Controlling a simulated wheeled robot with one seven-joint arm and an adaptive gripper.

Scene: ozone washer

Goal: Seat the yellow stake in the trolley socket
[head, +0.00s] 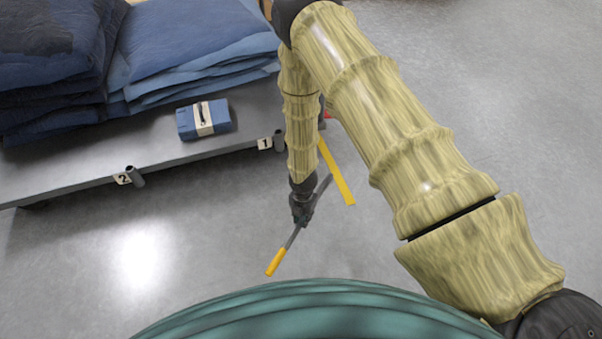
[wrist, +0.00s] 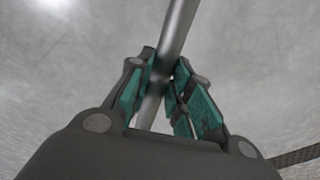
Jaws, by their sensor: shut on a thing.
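The stake is a grey rod with a yellow end (head: 275,262). My gripper (head: 301,212) is shut on its grey shaft, which also shows between the green finger pads in the wrist view (wrist: 178,35). In the head view the stake is tilted, its yellow end toward lower left and its grey end toward upper right. The trolley (head: 75,184) has two short tube sockets on its near edge: socket 1 (head: 279,141) and socket 2 (head: 136,177). The gripper and stake are apart from both, on the near side, lower in the picture than socket 1.
Stacked blue sacks (head: 195,40) and a blue packet with a pale band (head: 204,119) lie on the trolley. A flat yellow strip (head: 337,172) shows right of my gripper. A teal curved surface (head: 320,310) fills the bottom. Grey floor is open around the stake.

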